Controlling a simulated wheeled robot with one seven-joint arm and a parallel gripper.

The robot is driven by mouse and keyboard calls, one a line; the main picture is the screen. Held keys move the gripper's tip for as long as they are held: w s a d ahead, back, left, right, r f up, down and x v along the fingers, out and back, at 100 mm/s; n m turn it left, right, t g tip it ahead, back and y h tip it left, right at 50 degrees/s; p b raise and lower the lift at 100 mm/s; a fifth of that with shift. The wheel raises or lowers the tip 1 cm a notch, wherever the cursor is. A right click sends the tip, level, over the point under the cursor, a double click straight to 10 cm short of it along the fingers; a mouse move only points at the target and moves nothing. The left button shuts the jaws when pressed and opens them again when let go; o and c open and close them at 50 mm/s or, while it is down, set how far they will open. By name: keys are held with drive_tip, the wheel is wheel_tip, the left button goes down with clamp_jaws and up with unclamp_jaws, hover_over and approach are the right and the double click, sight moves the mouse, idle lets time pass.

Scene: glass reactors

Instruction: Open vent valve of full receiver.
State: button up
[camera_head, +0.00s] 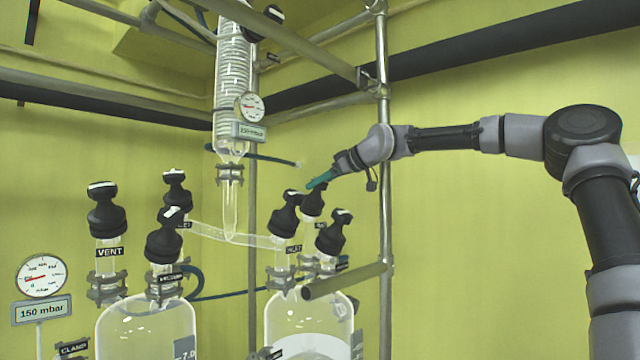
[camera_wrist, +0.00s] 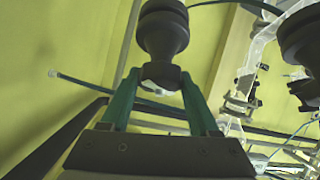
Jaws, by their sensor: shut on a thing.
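The right glass receiver (camera_head: 283,312) shows pale contents low down and carries several black valve knobs. Its rear knob (camera_head: 313,206) is touched by the teal fingertips of my gripper (camera_head: 312,185), which reaches in from the right. In the wrist view a black, waisted knob (camera_wrist: 163,38) stands between the two teal fingers of my gripper (camera_wrist: 160,76), which are shut on its narrow end. I cannot read this knob's label. The left knob (camera_head: 285,214) of this receiver is labelled INLET. The right knob (camera_head: 331,236) has a label too small to read.
The left glass receiver (camera_head: 120,330) has knobs labelled VENT (camera_head: 106,215) and VACUUM (camera_head: 164,240). A gauge (camera_head: 41,276) beside it reads 150 mbar. A coiled condenser (camera_head: 231,90) hangs above. A vertical metal post (camera_head: 384,220) and a horizontal bar (camera_head: 345,281) stand near my arm.

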drive_tip(key=shift+n+g+y, duration=0.3)
drive_tip(key=shift+n+g, duration=0.1)
drive_tip(key=shift+n, duration=0.3)
drive_tip(key=o, duration=1.4)
drive_tip(key=v, duration=1)
drive_tip(key=shift+s+d+r, duration=0.1)
drive_tip(key=shift+d+r, duration=0.1)
drive_tip(key=shift+d, duration=0.1)
